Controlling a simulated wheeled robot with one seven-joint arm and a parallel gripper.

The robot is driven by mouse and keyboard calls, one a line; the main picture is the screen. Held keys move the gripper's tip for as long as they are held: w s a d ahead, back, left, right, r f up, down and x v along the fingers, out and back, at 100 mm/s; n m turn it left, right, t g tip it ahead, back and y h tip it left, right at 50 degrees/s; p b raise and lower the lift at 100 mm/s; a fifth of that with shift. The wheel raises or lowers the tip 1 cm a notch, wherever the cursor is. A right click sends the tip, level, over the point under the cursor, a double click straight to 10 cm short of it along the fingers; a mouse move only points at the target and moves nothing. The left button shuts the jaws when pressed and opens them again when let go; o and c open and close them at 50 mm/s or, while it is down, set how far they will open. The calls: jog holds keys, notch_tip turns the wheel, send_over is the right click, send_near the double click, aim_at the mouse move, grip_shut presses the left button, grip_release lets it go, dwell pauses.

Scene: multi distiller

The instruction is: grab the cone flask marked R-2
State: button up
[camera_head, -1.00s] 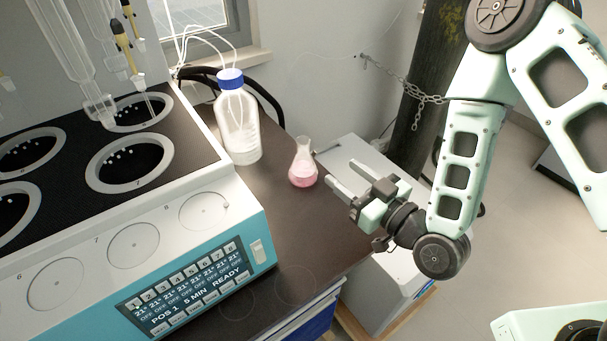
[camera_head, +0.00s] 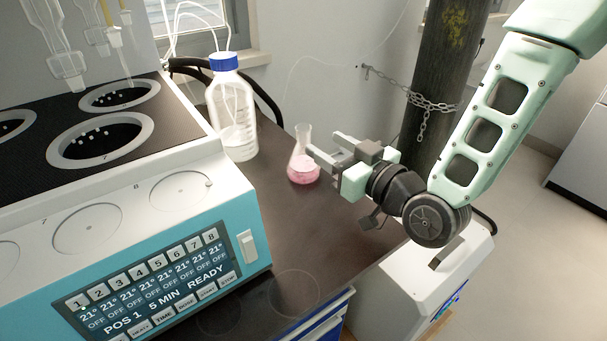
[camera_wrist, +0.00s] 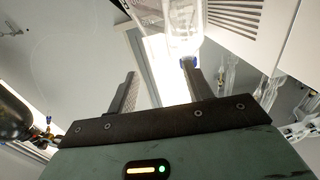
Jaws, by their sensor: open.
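A cone flask (camera_head: 303,170) with pink liquid stands upright on the dark bench top in the head view. No R-2 mark can be read on it. My gripper (camera_head: 323,142) is open, with its two fingers pointing left at the flask. In this view the nearer fingertip overlaps or lies very close to the flask's right side; I cannot tell whether it touches. The wrist view shows both fingers (camera_wrist: 160,85) apart with nothing held between them. I cannot clearly pick out the flask in the wrist view.
A clear bottle with a blue cap (camera_head: 232,115) stands behind and left of the flask. The teal distiller (camera_head: 160,275) with a lit panel fills the left. A dark gas cylinder (camera_head: 440,80) with a chain stands behind my arm. Bare bench (camera_head: 290,225) lies in front of the flask.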

aim_at(308, 135)
jog(key=shift+w+a, duration=0.2)
jog(key=shift+p+x, duration=0.3)
jog(key=shift+x, duration=0.55)
jog(key=shift+f+p+x, duration=0.2)
jog(key=shift+p+x, duration=0.1)
jog(key=shift+x, duration=2.45)
jog(key=shift+s, duration=0.1)
jog(key=shift+c, duration=0.3)
jog(key=c, duration=1)
grip_shut()
jog(key=shift+r, duration=0.2)
